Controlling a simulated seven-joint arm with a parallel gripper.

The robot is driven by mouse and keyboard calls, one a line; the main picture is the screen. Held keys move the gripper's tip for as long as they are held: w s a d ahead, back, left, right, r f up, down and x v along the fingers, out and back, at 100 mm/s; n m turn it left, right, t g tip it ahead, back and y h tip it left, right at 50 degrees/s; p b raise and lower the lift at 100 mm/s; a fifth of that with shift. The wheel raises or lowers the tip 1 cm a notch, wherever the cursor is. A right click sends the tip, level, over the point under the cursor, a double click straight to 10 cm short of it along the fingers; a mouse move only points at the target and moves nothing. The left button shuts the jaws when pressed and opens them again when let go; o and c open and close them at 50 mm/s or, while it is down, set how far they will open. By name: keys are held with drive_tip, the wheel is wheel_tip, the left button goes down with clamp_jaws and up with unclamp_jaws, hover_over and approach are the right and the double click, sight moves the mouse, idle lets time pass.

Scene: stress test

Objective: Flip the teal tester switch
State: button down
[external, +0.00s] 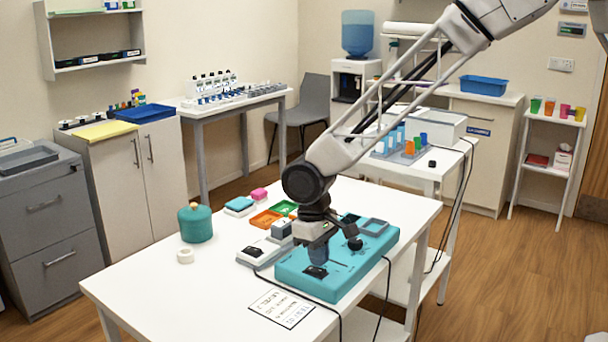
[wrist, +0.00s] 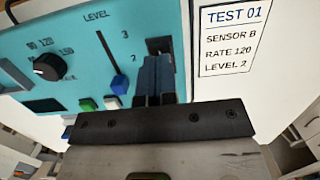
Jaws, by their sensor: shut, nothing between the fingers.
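The teal tester (external: 345,277) lies on the white table, and its panel fills the left of the wrist view (wrist: 85,40). Its black switch (wrist: 160,45) sits in a dark plate right at my fingertips; it also shows in the external view (external: 315,271). My gripper (wrist: 155,62) is shut and empty, with its fingers pointing down at the switch and partly covering it. I cannot tell whether they touch it. In the external view my gripper (external: 318,260) is over the tester's near left end. The switch's position is not clear.
A black dial (wrist: 49,67), a blue level slider (wrist: 120,86), a green button (wrist: 87,104) and a white button (wrist: 111,102) are near the fingers. A printed card (external: 282,308) lies beside the tester. A teal canister (external: 195,224) and tape roll (external: 185,256) stand left.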

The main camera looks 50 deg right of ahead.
drive_tip(key=shift+s+f, duration=0.1)
drive_tip(key=shift+f, duration=0.65)
drive_tip(key=shift+s+f, duration=0.1)
